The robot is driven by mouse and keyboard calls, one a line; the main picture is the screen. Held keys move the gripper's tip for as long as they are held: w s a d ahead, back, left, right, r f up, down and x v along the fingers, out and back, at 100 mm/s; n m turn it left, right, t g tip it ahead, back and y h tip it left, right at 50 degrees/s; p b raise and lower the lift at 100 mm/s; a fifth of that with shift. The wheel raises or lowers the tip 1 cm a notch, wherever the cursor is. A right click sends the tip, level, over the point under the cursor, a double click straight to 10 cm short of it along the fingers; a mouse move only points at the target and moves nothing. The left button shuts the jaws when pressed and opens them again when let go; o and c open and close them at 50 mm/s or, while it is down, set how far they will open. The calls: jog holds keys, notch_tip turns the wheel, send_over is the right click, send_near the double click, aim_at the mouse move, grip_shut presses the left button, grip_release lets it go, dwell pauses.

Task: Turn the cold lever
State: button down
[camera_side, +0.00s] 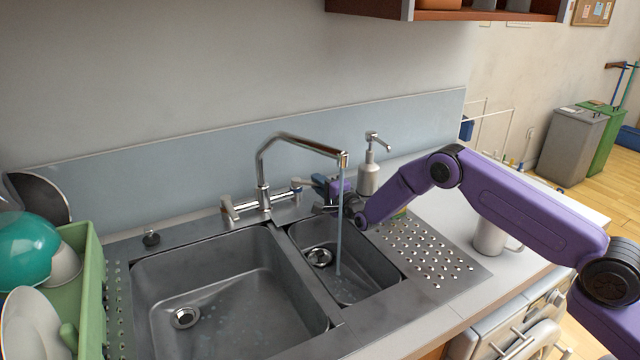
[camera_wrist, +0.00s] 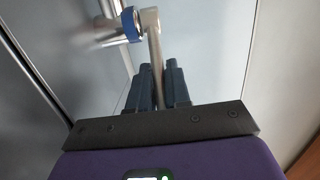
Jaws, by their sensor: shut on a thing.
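The chrome tap (camera_side: 263,190) stands behind the sink, and a thin stream of water (camera_side: 339,225) falls from its spout into the small right basin (camera_side: 355,290). The cold lever, with a blue ring (camera_side: 297,187), is at the right end of the tap body. In the wrist view the cold lever (camera_wrist: 155,50) runs down from beside the blue ring (camera_wrist: 130,24) between the two dark fingers. My gripper (camera_wrist: 158,82) is shut on the lever. In the side view my gripper (camera_side: 320,185) reaches in from the right; the lever's grip is partly hidden there.
A soap dispenser (camera_side: 369,175) stands just behind my gripper. The other lever (camera_side: 228,209) is at the tap's left end. A green dish rack (camera_side: 88,290) stands at the left.

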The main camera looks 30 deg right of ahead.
jog(key=shift+s+a+m+h, duration=0.25)
jog(key=shift+m+h, duration=0.35)
jog(key=shift+h, duration=0.3)
jog(key=c, duration=1.2)
grip_release()
jog(key=shift+o, duration=0.2)
jog(key=s, duration=1.7)
jog(key=shift+s, duration=0.25)
